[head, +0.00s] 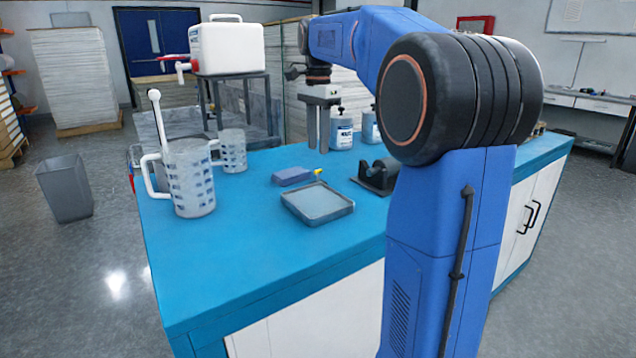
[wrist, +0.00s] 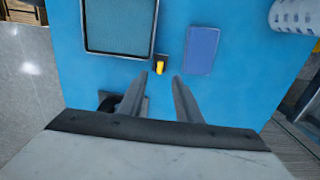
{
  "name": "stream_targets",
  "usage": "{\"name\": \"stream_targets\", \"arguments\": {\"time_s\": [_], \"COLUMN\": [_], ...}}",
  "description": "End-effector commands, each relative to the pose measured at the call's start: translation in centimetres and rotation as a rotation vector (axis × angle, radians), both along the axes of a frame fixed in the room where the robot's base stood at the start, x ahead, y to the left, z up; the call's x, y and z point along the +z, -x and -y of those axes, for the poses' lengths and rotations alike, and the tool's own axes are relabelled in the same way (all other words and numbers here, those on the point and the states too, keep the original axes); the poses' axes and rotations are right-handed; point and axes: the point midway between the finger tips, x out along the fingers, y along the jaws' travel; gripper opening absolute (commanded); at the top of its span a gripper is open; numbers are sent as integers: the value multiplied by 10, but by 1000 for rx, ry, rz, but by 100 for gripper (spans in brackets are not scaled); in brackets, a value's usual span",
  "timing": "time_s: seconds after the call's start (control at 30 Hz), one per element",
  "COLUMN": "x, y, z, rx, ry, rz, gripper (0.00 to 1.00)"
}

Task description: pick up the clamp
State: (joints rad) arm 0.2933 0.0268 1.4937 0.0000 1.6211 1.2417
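A small black and yellow item (head: 318,173), which looks like the clamp, lies on the blue tabletop between a blue-grey block and a shallow tray. In the wrist view the clamp (wrist: 160,65) shows its yellow part and a dark end, just beyond my fingertips. My gripper (head: 318,147) points down above the table, with its fingertips higher than the clamp. In the wrist view my gripper (wrist: 160,77) has its two fingers apart with nothing between them. No part of the clamp appears hidden by the fingers.
The grey tray (head: 318,202) and the blue-grey block (head: 292,177) lie close to the clamp. A black dispenser (head: 378,177) stands to the right. White-labelled bottles (head: 342,134) stand behind. Two measuring jugs (head: 190,180) stand at the left. The front left tabletop is clear.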

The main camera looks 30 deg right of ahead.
Motion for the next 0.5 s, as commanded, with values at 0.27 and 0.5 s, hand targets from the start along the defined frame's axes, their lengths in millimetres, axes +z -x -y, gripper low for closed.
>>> {"name": "stream_targets", "arguments": {"time_s": [0.27, 0.5], "x": [-19, -50], "y": [1, 0], "z": [0, 0], "rx": [0, 0], "ry": [0, -1], "rz": [-1, -2], "gripper": [31, 31]}}
